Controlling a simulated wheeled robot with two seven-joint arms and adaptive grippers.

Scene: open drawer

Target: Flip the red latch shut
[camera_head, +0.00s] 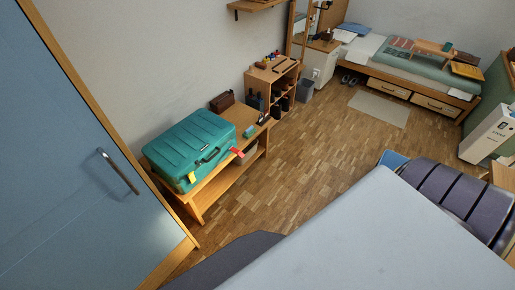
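A teal suitcase (188,140) lies closed on a low wooden bench (197,201) against the wall. The small red latch (237,152) is at the suitcase's front right side, by the dark handle (210,155). It appears to stick out from the case, away from the wall. A small yellow piece (191,177) is on the front left part of the case and seems to lie closer to it. Neither of my grippers is in view, so nothing is seen touching the suitcase.
A blue door (75,165) with a metal handle is at the left. A brown box (222,101) and small items share the bench. A wooden shelf (258,76) and grey bin (305,91) stand beyond it. Wooden floor (290,160) in front of the bench is clear.

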